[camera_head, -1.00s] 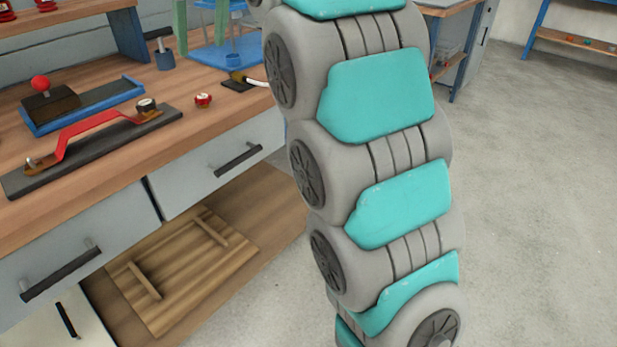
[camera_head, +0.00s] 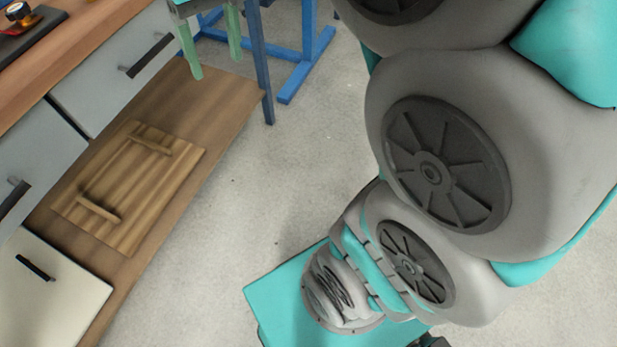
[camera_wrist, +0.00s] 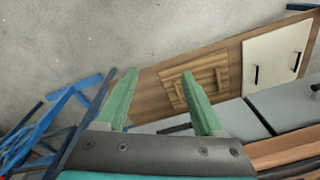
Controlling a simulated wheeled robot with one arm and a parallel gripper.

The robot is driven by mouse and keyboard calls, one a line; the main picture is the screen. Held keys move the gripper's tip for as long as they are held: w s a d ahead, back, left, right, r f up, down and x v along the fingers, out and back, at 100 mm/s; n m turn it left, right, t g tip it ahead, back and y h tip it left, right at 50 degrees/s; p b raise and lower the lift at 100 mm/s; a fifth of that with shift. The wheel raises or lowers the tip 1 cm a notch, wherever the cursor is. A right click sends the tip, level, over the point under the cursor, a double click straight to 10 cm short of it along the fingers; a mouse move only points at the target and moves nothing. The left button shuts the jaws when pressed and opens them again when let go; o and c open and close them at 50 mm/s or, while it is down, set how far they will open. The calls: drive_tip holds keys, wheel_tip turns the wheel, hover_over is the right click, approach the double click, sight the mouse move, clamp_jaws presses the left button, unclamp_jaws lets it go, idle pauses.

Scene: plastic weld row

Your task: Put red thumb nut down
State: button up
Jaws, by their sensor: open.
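My gripper (camera_head: 215,66) has two green fingers, spread apart with nothing between them. It hangs at the top of the head view, right of the workbench (camera_head: 75,32) and over the end of the lower shelf (camera_head: 228,100). The wrist view also shows my gripper (camera_wrist: 159,74) open and empty, with the shelf and floor behind it. The red thumb nut cannot be made out in either current view. A dark and brass knob (camera_head: 18,12) on a black bar (camera_head: 30,30) shows at the top left.
A wooden board with two battens (camera_head: 130,195) lies on the lower shelf. Drawers with black handles (camera_head: 147,55) and a white door (camera_head: 50,295) face the floor. A blue stand (camera_head: 308,40) is at the back. The grey floor (camera_head: 265,180) between bench and arm is clear.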

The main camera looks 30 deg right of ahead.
drive_tip(key=s+d+f+g, duration=0.1)
drive_tip(key=s+d+f, duration=0.1)
drive_tip(key=s+f, duration=0.5)
drive_tip(key=s+d+f+m+g, duration=0.1)
drive_tip(key=s+d+f, duration=0.1)
drive_tip(key=s+f, duration=0.6)
drive_tip(key=s, duration=0.4)
drive_tip(key=shift+s+m+h, duration=0.2)
drive_tip(key=shift+m+h, duration=0.1)
